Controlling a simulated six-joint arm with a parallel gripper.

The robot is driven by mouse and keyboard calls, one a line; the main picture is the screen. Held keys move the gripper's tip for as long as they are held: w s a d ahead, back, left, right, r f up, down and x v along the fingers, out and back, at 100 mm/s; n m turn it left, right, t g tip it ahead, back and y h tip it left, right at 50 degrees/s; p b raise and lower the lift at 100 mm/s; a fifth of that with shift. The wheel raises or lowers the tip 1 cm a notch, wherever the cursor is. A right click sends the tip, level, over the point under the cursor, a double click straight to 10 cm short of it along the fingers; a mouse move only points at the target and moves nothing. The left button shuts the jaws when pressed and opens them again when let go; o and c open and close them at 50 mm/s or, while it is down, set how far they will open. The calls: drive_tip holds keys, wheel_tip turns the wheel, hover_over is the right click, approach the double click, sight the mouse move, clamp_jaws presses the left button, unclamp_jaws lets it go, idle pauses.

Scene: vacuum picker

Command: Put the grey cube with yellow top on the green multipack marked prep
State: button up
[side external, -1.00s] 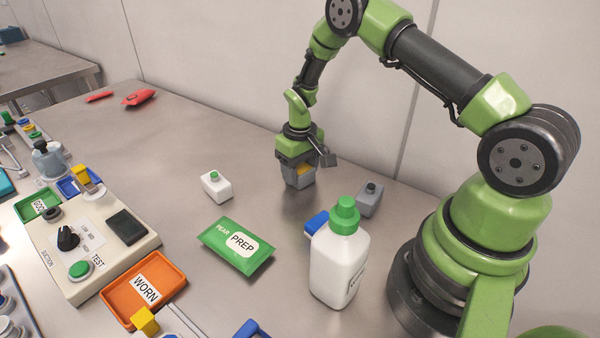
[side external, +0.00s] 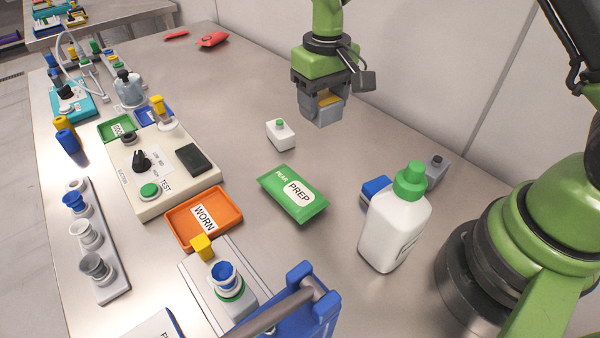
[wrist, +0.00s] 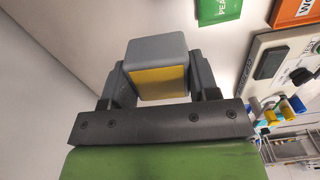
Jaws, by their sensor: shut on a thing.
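The grey cube with yellow top (side external: 322,109) is between the fingers of my gripper (side external: 322,100), which is shut on it. The cube hangs clear above the table, behind and a little right of the green multipack. In the wrist view, the cube (wrist: 158,68) sits between both fingers of my gripper (wrist: 158,80), its yellow face showing. The green multipack marked PREP (side external: 293,194) lies flat on the table with nothing on it. Only a corner of the multipack (wrist: 218,10) shows at the top of the wrist view.
The orange WORN tray (side external: 232,228) and test box (side external: 160,170) are left.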

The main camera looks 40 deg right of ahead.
drive_tip(key=s+a+r+n, duration=0.1)
drive_tip(key=s+a, duration=0.1)
drive_tip(key=a, duration=0.6)
hover_over(291, 185)
wheel_tip(291, 185, down, 5)
drive_tip(key=shift+s+r, duration=0.1)
drive_tip(key=shift+r, duration=0.05)
drive_tip(key=shift+f, duration=2.5)
drive_tip(key=shift+f, duration=0.1)
drive_tip(key=o, duration=0.9)
drive_tip(key=shift+o, duration=0.2)
wheel_tip(291, 185, up, 12)
drive_tip(key=shift+r, duration=0.2)
